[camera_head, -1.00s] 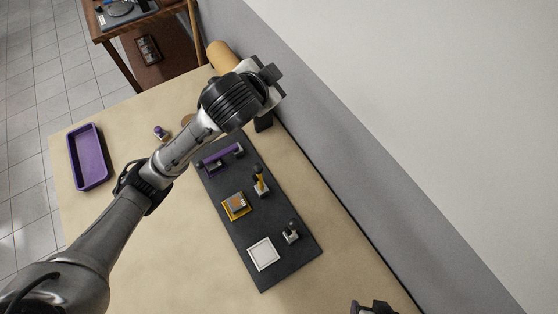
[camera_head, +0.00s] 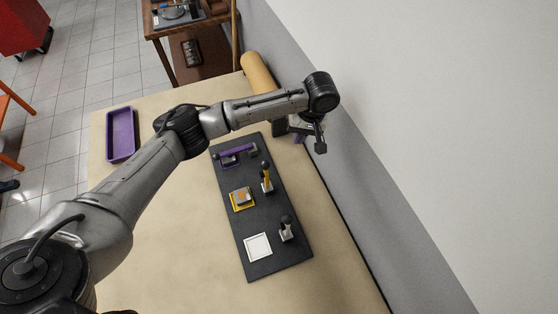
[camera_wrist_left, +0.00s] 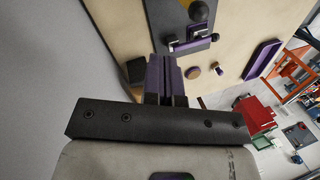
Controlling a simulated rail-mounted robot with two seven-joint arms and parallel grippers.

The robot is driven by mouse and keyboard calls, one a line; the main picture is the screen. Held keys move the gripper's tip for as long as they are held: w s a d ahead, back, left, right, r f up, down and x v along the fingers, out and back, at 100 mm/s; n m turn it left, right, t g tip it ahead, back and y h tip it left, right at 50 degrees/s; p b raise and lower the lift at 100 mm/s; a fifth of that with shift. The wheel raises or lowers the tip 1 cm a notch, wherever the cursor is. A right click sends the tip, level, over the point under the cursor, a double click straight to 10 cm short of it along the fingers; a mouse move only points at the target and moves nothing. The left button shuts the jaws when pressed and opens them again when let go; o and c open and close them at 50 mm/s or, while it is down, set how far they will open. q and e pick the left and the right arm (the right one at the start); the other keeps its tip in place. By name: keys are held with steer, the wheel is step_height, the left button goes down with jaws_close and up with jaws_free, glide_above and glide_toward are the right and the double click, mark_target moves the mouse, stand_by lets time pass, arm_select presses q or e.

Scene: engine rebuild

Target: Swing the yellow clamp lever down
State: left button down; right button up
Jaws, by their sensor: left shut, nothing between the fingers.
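The yellow clamp lever (camera_head: 266,172) stands upright from a small grey base on the dark board (camera_head: 262,222) in the head view. Beside it to the left is a yellow-framed square fixture (camera_head: 242,198) with a grey and orange part in it. My right gripper is not in view.
A purple clamp bar (camera_head: 237,152) lies at the board's far end. A white square frame (camera_head: 258,246) and a dark-knobbed lever (camera_head: 286,228) are at the near end. A purple tray (camera_head: 121,135) sits at the table's left. The wall (camera_head: 340,190) runs close along the right.

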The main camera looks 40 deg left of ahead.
arm_select(q)
steer(key=shift+s+n, duration=0.1)
steer(key=shift+n, duration=1.3)
steer(key=s+a+f, duration=0.2)
steer(key=f, duration=0.3)
steer(key=s+a+f+p, duration=0.1)
steer(key=s+a+f, duration=0.1)
steer(key=f, duration=0.3)
steer(key=shift+s+f, duration=0.3)
steer(key=shift+s, duration=0.3)
steer(key=shift+a, duration=0.1)
